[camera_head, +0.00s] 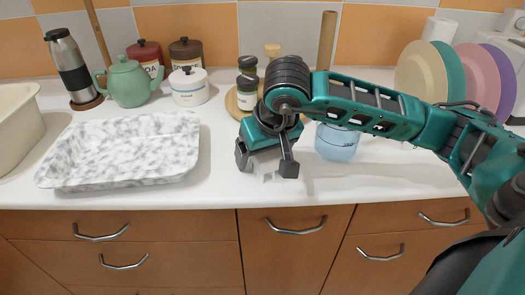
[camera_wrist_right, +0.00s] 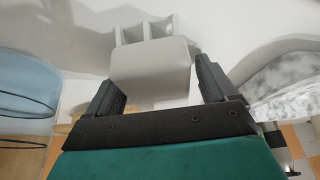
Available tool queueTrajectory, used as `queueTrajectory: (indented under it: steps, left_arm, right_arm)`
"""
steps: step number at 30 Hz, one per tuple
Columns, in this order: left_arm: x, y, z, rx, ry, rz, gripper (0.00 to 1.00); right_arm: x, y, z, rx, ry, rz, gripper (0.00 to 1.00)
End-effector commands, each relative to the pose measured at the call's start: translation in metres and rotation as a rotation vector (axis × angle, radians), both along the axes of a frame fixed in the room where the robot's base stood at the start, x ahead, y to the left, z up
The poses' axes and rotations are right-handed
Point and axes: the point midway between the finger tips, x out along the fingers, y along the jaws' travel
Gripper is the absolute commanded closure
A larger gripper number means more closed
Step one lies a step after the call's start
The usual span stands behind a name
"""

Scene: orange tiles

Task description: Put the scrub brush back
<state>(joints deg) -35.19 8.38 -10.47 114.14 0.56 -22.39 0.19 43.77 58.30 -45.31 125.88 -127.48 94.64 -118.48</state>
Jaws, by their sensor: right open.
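My right gripper (camera_head: 266,165) is open, pointing down low over the counter in the head view. No other thing is clearly a scrub brush. My left gripper is not in view.
A marbled tray (camera_head: 125,180) stands left of the gripper. A light blue container (camera_head: 337,142) stands close on the right. Behind are jars on a round wooden board (camera_head: 233,104), a green teapot (camera_head: 130,82) and, at right, several upright plates (camera_head: 420,75). The counter's front strip is clear.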

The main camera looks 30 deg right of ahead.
Motion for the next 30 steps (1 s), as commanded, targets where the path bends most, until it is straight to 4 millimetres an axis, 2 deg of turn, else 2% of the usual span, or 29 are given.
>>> queueTrajectory:
  steps: [7, 21, 25, 30]
  left_arm:
    - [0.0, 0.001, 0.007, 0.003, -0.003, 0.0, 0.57]
    - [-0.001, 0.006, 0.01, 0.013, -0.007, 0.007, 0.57]
    - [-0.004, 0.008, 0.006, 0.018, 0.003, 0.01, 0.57]
    - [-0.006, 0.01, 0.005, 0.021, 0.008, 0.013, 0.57]
  right_arm:
    - [-0.001, -0.002, 0.007, -0.004, 0.003, -0.004, 0.11]
    - [-0.037, 0.005, 0.095, -0.002, -0.003, -0.001, 0.11]
    - [-0.043, 0.006, 0.109, -0.001, -0.001, -0.001, 0.11]
    - [-0.046, 0.007, 0.114, -0.002, 0.001, -0.002, 0.11]
